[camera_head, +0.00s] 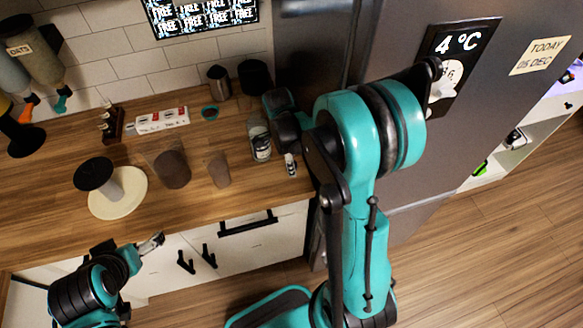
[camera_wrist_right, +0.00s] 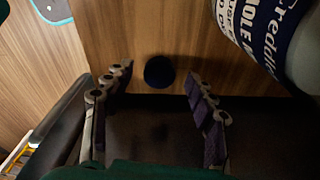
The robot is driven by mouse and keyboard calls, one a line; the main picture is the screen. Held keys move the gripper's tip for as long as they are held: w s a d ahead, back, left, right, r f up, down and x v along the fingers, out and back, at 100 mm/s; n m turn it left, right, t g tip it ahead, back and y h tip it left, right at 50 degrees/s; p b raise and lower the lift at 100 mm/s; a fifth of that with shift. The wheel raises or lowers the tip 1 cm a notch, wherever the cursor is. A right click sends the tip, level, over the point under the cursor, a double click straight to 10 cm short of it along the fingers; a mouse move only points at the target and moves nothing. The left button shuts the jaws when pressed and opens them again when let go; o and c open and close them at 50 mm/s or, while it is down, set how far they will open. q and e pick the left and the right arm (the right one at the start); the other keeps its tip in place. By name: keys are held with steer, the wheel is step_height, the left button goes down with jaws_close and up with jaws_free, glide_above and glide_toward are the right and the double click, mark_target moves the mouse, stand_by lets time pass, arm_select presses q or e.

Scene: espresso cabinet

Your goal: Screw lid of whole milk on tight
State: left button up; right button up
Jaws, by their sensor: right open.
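The whole milk bottle (camera_head: 261,146), clear with a dark blue label, stands on the wooden counter near its right end. Its label and pale side fill the upper right of the right wrist view (camera_wrist_right: 262,38). A dark blue round lid (camera_wrist_right: 159,71) appears on the wood, apart from the bottle; in the head view I cannot make it out. My right gripper (camera_head: 291,164) is just right of the bottle; its two spread fingers (camera_wrist_right: 160,95) are open and empty, with the lid between and beyond their tips. My left gripper (camera_head: 152,243) is in front of the counter, its jaw state unclear.
Two brownish cups (camera_head: 172,168) (camera_head: 219,170) and a cream round board (camera_head: 130,200) with a black-topped stand are left of the bottle. A metal pitcher (camera_head: 219,82) and black container (camera_head: 253,77) stand behind. The grey fridge (camera_head: 400,150) bounds the right side.

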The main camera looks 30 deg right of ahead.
steer(key=shift+f, duration=0.15)
steer(key=c, duration=1)
steer(key=shift+c, duration=0.2)
step_height(320, 180, up, 10)
steer(key=p, duration=0.3)
